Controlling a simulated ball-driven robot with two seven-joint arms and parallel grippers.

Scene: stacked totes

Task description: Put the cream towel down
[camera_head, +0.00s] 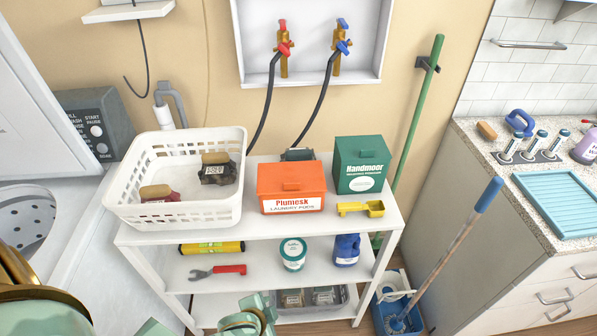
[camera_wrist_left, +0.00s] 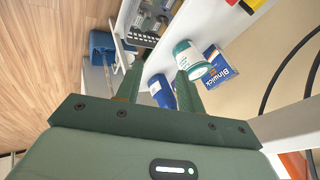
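No cream towel shows in either view. My left gripper (camera_wrist_left: 158,75) shows in the left wrist view with its two dark green fingers apart and nothing between them. It points toward the shelf items, with a white tub (camera_wrist_left: 190,60) with a teal lid beyond one fingertip and a blue bottle (camera_wrist_left: 160,92) seen through the gap. In the head view, pale green parts of my arms show along the bottom edge, but no fingertips can be made out. My right gripper is not in view.
A white shelf unit (camera_head: 262,228) holds a white basket (camera_head: 172,211), an orange box (camera_head: 290,185), a green box (camera_head: 361,165) and a yellow scoop (camera_head: 360,209) on top. A grey crate (camera_head: 343,303) sits low down. A mop (camera_head: 445,255) stands in a blue bucket (camera_head: 385,318) at right.

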